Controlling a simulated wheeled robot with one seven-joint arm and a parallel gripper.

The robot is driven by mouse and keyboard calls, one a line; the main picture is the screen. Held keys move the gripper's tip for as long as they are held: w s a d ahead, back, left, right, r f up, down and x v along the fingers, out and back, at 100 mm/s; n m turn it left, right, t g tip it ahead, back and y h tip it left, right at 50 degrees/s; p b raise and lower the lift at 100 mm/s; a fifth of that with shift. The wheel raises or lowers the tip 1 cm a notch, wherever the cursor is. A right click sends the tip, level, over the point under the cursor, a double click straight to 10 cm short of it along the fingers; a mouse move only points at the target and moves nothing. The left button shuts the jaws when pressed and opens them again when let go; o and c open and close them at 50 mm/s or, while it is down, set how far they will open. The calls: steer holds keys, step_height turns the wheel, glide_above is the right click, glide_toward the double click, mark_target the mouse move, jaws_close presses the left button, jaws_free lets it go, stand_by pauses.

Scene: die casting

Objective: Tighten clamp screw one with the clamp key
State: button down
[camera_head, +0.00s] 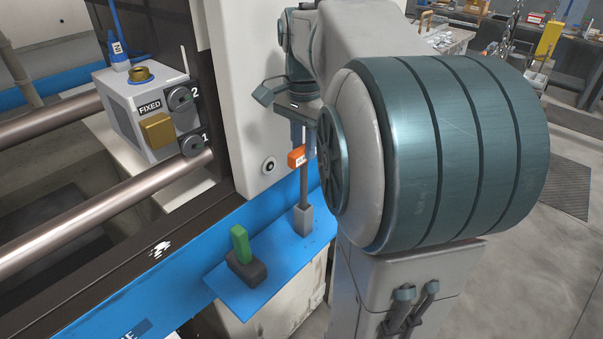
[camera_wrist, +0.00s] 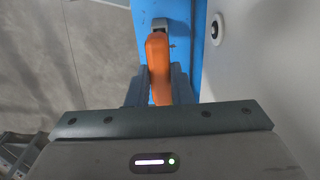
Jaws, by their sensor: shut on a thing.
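My gripper (camera_head: 303,138) is shut on the orange handle of the clamp key (camera_head: 295,159), to the right of the fixed block. The key hangs upright, its grey shaft pointing down to a square grey end at the blue shelf; I cannot tell whether it touches. In the wrist view the orange handle (camera_wrist: 158,62) lies between the two fingers (camera_wrist: 159,90). Clamp screw one (camera_head: 196,144) is a dark round head marked 1, low on the grey block marked FIXED (camera_head: 128,118). Screw two (camera_head: 180,97) is above it. The gripper is well apart from both.
The blue shelf (camera_head: 232,284) carries a green block on a black base (camera_head: 241,246). A pale machine wall with a round button (camera_head: 268,165) stands between gripper and block. Two thick bars (camera_head: 95,210) run left. My arm covers much of the right.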

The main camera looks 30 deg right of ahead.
steer(key=shift+r+p, duration=3.5)
steer(key=shift+r, duration=0.9)
steer(key=shift+f, duration=0.1)
